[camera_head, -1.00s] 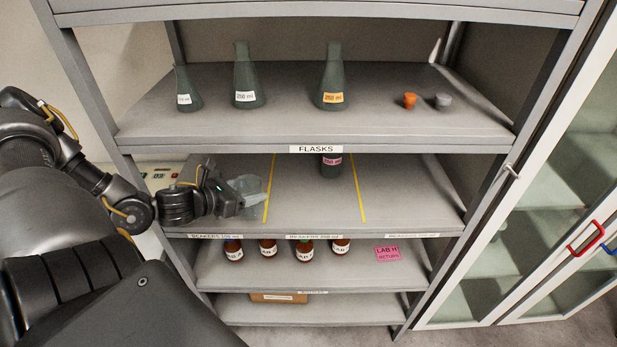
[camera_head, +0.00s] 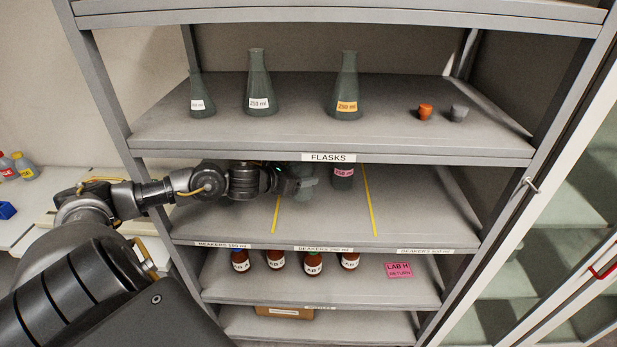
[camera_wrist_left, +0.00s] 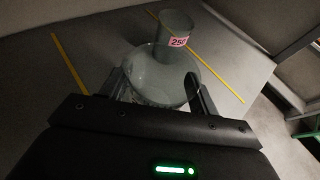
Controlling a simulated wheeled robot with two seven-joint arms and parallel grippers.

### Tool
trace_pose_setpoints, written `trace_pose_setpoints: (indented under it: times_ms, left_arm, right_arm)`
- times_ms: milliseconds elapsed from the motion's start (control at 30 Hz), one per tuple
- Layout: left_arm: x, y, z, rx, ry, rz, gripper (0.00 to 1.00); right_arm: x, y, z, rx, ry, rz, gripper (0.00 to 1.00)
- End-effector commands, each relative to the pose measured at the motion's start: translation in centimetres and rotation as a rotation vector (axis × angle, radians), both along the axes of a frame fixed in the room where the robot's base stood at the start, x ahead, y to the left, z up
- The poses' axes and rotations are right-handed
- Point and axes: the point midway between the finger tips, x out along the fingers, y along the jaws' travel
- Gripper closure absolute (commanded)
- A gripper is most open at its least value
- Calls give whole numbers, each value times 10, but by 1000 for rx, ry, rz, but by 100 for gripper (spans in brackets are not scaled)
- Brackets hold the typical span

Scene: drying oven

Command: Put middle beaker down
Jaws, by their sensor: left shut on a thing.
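My left gripper (camera_head: 292,185) reaches into the beaker shelf from the left and is shut on a clear glass beaker (camera_head: 304,189). The held beaker also shows in the left wrist view (camera_wrist_left: 155,78), between the two fingers. It is in the middle section, between the two yellow lines. I cannot tell whether its base touches the shelf. A second beaker with a pink 250 label (camera_head: 344,172) stands to its right in the same section; in the left wrist view this labelled beaker (camera_wrist_left: 177,32) is just behind the held one. My right gripper is not in view.
The beaker shelf (camera_head: 420,215) is bare right of the right yellow line (camera_head: 370,200). The flask shelf above (camera_head: 300,125) carries several flasks and two stoppers.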

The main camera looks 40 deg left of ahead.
Motion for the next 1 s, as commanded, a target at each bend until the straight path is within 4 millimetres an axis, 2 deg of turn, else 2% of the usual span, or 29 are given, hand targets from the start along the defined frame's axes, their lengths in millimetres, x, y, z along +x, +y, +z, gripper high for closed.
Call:
trace_pose_setpoints:
  times_ms: [33, 100, 233, 433, 600, 700, 1000]
  left_arm:
    - [9, -2, 7, -6, -5, 1, 63]
    - [19, -3, 5, -5, -4, 2, 63]
    - [27, -4, 2, -1, -1, -1, 63]
    - [28, -4, -4, -1, 3, -1, 63]
    - [27, -4, -25, -2, 4, 1, 63]
    - [28, -4, -34, 0, 1, 0, 63]
    - [28, -4, -37, 3, 0, -1, 63]
  right_arm:
    - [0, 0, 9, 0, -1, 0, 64]
    - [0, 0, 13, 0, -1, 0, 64]
    - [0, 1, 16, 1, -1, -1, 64]
    - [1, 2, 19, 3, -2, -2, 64]
    - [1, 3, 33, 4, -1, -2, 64]
    - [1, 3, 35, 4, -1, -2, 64]
    - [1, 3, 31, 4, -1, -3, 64]
